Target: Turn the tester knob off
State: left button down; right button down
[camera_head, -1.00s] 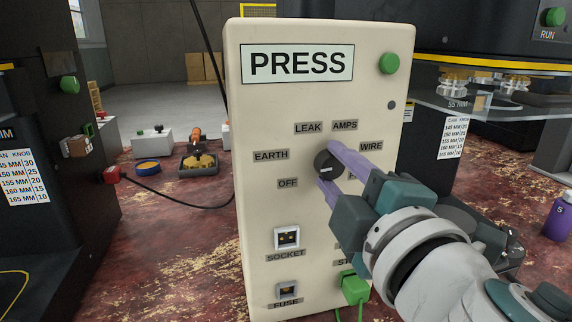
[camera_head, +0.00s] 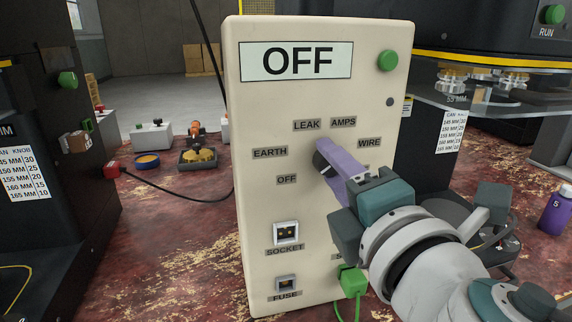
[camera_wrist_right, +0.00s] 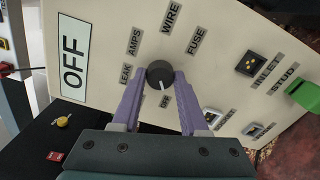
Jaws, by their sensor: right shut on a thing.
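The tester is a tall cream box (camera_head: 300,110) with a display (camera_head: 296,62) that reads OFF. Its dark round knob (camera_head: 320,165) sits amid the labels OFF, EARTH, LEAK, AMPS and WIRE, and is mostly hidden by a finger in the head view. My right gripper (camera_head: 326,158) is shut on the knob. In the right wrist view, its purple fingers lie on either side of the knob (camera_wrist_right: 158,73), and the white pointer mark faces the OFF label (camera_wrist_right: 165,102). My left gripper is not in view.
Below the knob are a socket (camera_head: 286,233), a fuse inlet (camera_head: 286,284) and a green clip (camera_head: 352,281) with a wire. A green button (camera_head: 388,61) is at upper right. Dark machines stand on both sides. A purple bottle (camera_head: 555,213) stands at far right.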

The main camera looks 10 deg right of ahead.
jog(key=shift+c, duration=2.2)
grip_release()
jog(key=s+b, duration=0.2)
jog(key=s, duration=0.8)
jog(key=shift+d, duration=0.2)
